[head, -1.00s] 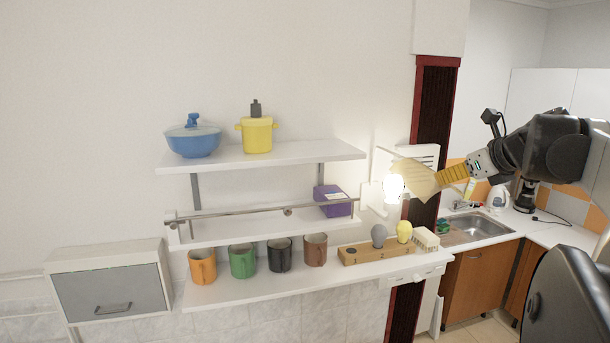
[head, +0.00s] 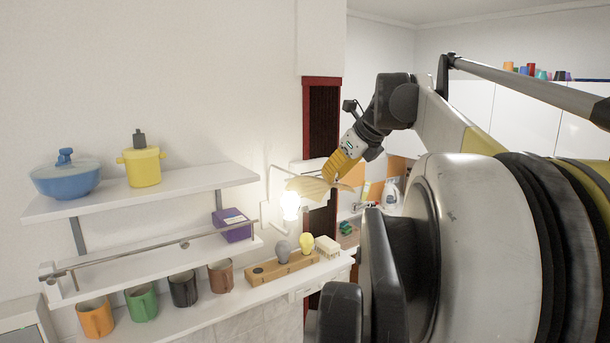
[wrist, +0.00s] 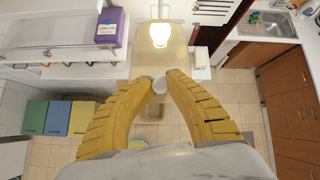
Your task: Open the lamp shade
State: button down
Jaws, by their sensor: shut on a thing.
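The lamp is on the wall at the right end of the shelves, with a lit white bulb (head: 290,206); the bulb also shows in the wrist view (wrist: 160,33). Its pale, see-through shade (head: 308,188) tilts out beside and above the bulb. In the wrist view the shade (wrist: 145,62) spreads around the bulb, with a small white knob (wrist: 160,85) at its near edge. My gripper (head: 332,174) has its yellow fingers at the shade's outer edge. In the wrist view my gripper (wrist: 160,80) is shut on the knob, fingertips on both sides.
Shelves (head: 160,185) to the left hold a blue pot (head: 66,178), a yellow pot (head: 142,167) and a purple box (head: 232,225). A sink (wrist: 275,24) and brown cabinets (wrist: 288,95) lie to the right.

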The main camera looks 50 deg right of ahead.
jog(key=c, duration=1.5)
grip_release()
jog(key=shift+o, duration=1)
jog(key=shift+w+d, duration=0.1)
jog(key=shift+w, duration=0.05)
jog(key=v, duration=1.2)
jog(key=shift+w+f, duration=0.1)
